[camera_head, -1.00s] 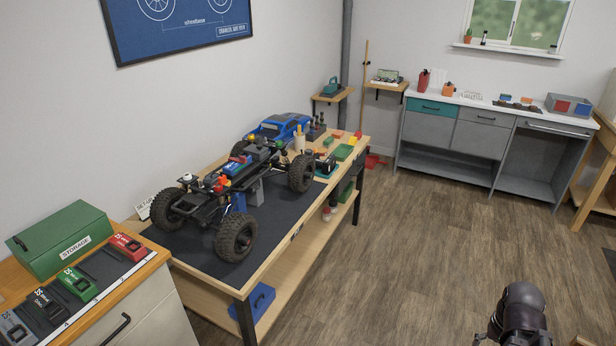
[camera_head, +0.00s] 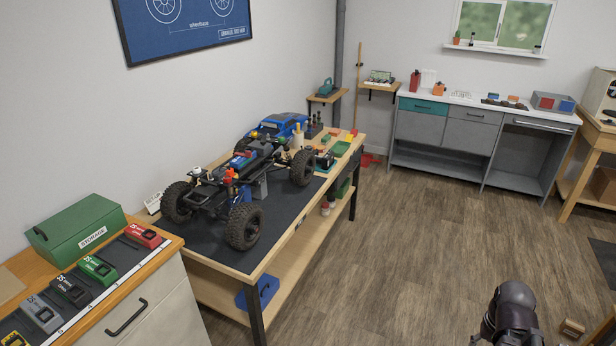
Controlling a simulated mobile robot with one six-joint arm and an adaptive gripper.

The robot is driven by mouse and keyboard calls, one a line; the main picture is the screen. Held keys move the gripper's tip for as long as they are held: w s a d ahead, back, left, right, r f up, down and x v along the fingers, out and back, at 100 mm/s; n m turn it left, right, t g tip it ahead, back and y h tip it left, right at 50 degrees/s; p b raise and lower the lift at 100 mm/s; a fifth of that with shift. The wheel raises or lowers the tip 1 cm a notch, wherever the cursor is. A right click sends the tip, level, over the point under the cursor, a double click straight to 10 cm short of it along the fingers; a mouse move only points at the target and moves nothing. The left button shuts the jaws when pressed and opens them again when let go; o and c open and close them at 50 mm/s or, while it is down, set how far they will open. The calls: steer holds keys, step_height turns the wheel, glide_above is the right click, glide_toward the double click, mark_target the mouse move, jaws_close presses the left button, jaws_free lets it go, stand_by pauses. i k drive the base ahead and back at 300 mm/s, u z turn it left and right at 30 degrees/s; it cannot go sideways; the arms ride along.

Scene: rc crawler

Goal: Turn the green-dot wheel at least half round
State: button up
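The RC crawler chassis (camera_head: 240,185) stands raised on a grey stand on the workbench's dark mat, its wheels showing. The near wheel (camera_head: 244,226) faces the room, the left wheel (camera_head: 176,202) is by the wall side, and another wheel (camera_head: 302,168) is at the far right end. I cannot make out a green dot on any wheel from here. Part of my arm (camera_head: 511,318) shows at the bottom right, well away from the crawler. My gripper is not in view.
The workbench (camera_head: 262,262) has a lower shelf with a blue bin. A counter with a green storage box (camera_head: 78,233) and several battery packs is at lower left. A grey cabinet (camera_head: 445,135) stands at the back. The wooden floor (camera_head: 400,230) between is clear.

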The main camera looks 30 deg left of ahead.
mark_target(303, 164)
steer(key=k, duration=0.35)
steer(key=u, duration=0.3)
steer(key=i, duration=1.25)
steer(key=z, duration=0.1)
